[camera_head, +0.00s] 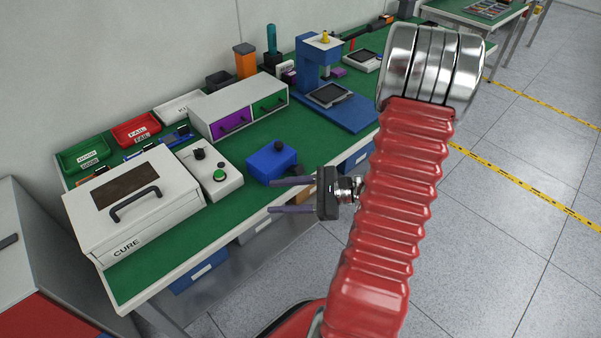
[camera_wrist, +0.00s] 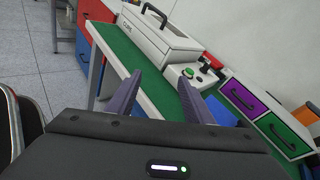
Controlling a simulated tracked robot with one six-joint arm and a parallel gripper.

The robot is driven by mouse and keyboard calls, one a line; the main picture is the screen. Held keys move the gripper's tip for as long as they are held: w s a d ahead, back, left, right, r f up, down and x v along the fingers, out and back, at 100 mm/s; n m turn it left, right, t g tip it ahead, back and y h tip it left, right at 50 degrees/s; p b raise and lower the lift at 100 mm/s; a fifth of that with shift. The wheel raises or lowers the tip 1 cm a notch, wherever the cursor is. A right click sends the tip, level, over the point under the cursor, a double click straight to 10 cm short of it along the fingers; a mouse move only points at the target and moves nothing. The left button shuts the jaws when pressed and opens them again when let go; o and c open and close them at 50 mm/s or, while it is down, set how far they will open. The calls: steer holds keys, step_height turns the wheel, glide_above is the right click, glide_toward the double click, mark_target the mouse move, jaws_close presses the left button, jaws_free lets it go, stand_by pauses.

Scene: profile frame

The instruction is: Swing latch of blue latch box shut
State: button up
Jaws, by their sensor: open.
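The blue latch box (camera_head: 267,164) sits near the front edge of the green-topped bench in the head view. In the wrist view, the open fingers (camera_wrist: 160,80) point toward the bench.
A white control box (camera_head: 210,170) with a green button stands left of the blue box. The white CURE box (camera_head: 135,205) is further left. A cabinet with purple and green drawers (camera_head: 238,108) stands behind. A blue press (camera_head: 335,85) stands to the right. Some green bench top is clear.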

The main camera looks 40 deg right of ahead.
steer(key=s+d+f+m+t+h, duration=0.1)
steer(key=d+f+m+t+h, duration=0.3)
steer(key=d, duration=0.4)
steer(key=m+t+h, duration=0.3)
steer(key=m+h, duration=0.2)
steer(key=m, duration=0.2)
glide_toward(302, 174)
steer(key=s, duration=0.3)
steer(key=shift+s+d+r, duration=0.1)
steer(key=shift+d+r, duration=0.05)
steer(key=shift+d, duration=0.1)
steer(key=shift+w+a, duration=0.25)
steer(key=shift+w, duration=2.05)
steer(key=shift+w+a, duration=0.3)
steer(key=shift+w, duration=2)
steer(key=shift+w+a, duration=0.25)
steer(key=shift+w, duration=2.05)
steer(key=shift+c, duration=0.4)
steer(key=c, duration=1)
steer(key=shift+o, duration=0.2)
